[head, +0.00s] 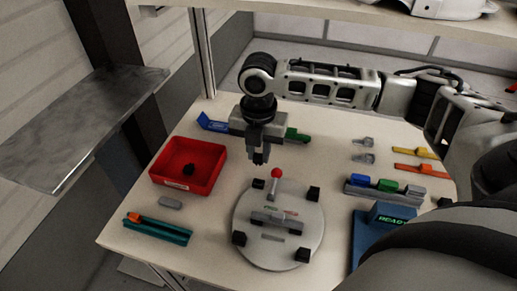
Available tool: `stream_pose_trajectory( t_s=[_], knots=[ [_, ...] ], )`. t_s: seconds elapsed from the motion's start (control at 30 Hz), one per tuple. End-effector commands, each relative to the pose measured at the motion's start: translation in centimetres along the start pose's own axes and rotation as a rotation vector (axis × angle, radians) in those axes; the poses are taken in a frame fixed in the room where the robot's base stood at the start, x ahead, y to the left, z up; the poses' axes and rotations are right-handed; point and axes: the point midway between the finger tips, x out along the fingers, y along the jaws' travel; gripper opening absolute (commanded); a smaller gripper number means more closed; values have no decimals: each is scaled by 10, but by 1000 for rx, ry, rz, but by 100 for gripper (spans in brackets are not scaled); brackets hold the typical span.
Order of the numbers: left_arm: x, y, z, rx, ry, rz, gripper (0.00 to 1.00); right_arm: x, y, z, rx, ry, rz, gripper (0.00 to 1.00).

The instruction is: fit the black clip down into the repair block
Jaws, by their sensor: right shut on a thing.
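My right gripper (259,157) points down over the table, behind the round plate and to the right of the red bin. It is shut on a small dark thing, which I take to be the black clip; the dark fingers hide most of it. A grey block (277,220), seemingly the repair block, lies across the middle of the round grey plate (272,255). The gripper is above and behind this block, apart from it. A red-knobbed lever (276,174) stands at the plate's back edge, close to the gripper in the picture. My left gripper is not in view.
A rack of coloured blocks (384,189) and a blue stand (385,222) are at the right. Black posts ring the plate.

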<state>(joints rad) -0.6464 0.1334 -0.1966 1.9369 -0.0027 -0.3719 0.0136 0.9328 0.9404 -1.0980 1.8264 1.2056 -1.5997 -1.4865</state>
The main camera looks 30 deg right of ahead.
Motion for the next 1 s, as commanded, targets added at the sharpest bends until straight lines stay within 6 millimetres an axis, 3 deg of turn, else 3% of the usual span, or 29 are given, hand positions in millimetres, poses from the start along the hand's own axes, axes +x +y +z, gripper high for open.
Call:
stream_pose_trajectory(
  t_s=[0.6, 1.0],
  knots=[
    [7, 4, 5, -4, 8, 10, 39, 51, 0, -1, 1, 1, -1, 0],
    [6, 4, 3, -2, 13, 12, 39, 56, 0, 0, 0, 0, 1, 0]
  ],
)
